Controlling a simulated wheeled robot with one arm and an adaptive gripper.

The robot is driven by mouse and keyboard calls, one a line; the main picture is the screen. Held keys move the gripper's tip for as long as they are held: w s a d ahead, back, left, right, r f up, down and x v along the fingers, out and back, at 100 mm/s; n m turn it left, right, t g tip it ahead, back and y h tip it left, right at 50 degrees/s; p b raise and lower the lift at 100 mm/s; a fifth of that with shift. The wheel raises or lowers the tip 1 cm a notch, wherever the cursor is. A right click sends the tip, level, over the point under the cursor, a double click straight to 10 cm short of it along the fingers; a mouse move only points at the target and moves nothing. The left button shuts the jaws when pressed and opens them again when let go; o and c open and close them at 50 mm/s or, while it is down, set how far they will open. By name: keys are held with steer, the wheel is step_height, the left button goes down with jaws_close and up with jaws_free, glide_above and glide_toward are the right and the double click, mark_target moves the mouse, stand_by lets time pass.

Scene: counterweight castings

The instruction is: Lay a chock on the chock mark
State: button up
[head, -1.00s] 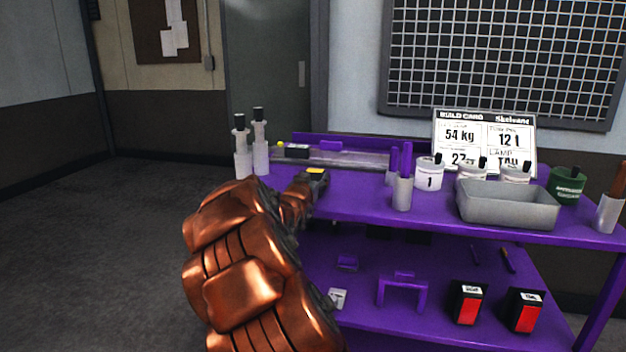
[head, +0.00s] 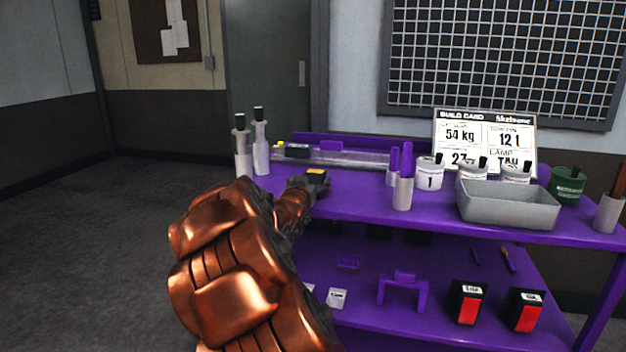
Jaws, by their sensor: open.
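My gripper (head: 303,185) reaches over the left part of the purple bench top, seen from behind and small. A small dark block with a yellow top (head: 316,174) shows at its fingertips. It may be a chock, but I cannot tell for sure, nor whether the fingers touch it. The jaws are open. Another dark block (head: 297,151) lies farther back near the long grey strip, with a small yellow piece beside it. No chock mark can be made out; my arm and gripper hide part of the bench top.
Two pale bottles (head: 261,148) stand at the bench's left end. A grey bin (head: 508,212), a holder with purple sticks (head: 402,193), white pots (head: 429,177) and a green pot (head: 567,187) stand right. The lower shelf (head: 450,290) holds a purple bracket and two black-and-red boxes.

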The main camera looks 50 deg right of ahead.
steer(key=v, duration=0.9)
steer(key=shift+a, duration=0.2)
steer(key=shift+s, duration=0.1)
steer(key=w+a+f+n+t+y, duration=0.1)
steer(key=w+a+f+n+y, duration=0.15)
steer(key=a+f+y, duration=0.4)
steer(key=w+a+f+n+t+y, duration=0.1)
steer(key=w+a+f+n+y, duration=0.15)
steer(key=a, duration=0.65)
steer(key=s+a+f+n+g+y, duration=0.1)
steer(key=a+f+y, duration=0.15)
steer(key=a, duration=0.45)
steer(key=s+a+f+n+g+y, duration=0.1)
steer(key=s+a+f+y, duration=0.1)
steer(key=a+f, duration=0.35)
steer(key=s+a+n+g+y, duration=0.3)
steer(key=s+a, duration=0.7)
steer(key=a, duration=0.3)
steer(key=s+a+n+g, duration=0.1)
steer(key=s+n+g, duration=0.1)
steer(key=s, duration=0.5)
steer(key=s+a+n+g, duration=0.2)
steer(key=s+g, duration=0.1)
steer(key=s, duration=0.5)
steer(key=shift+a+g, duration=0.25)
steer(key=shift+g, duration=0.15)
